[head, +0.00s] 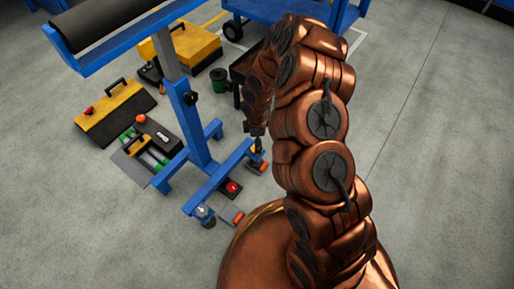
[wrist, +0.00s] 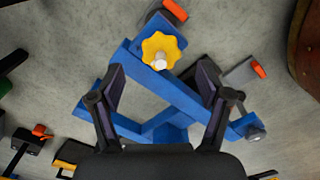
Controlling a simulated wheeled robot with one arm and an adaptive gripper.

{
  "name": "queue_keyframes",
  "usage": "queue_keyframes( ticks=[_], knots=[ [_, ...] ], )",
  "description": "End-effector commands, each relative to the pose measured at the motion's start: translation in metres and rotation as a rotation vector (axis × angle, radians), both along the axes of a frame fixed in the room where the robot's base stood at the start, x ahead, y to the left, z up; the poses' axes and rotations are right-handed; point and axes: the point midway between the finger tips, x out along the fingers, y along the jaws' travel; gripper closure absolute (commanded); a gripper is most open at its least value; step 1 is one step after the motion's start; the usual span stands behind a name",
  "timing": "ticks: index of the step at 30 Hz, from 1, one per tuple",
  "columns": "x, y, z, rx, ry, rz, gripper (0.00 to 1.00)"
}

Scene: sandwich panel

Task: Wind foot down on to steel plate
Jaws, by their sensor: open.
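My gripper (wrist: 160,76) is open and empty above the base. In the wrist view the knob lies just beyond and between its fingertips, apart from both. A grey plate with an orange tab (wrist: 240,76) lies on the floor right of the knob. Another orange-tabbed piece (wrist: 174,10) is partly cut off at the top. Whether the foot under the knob touches a plate is hidden.
The stand carries a dark roller (head: 105,20) overhead. Yellow-black toolboxes (head: 115,110) and a blue cart (head: 290,10) stand around. The floor at right is clear.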

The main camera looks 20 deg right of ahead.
Motion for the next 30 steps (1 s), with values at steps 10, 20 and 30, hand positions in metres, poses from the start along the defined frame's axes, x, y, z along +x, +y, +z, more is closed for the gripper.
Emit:
queue_keyframes(
  ticks=[10,20,30],
  knots=[
    [0.0,0.0,-0.04,-0.001,0.0,-0.001,0.22],
    [0.0,0.0,-0.04,0.0,0.0,-0.001,0.32],
    [0.0,0.0,-0.04,0.0,0.0,-0.001,0.67]
  ],
)
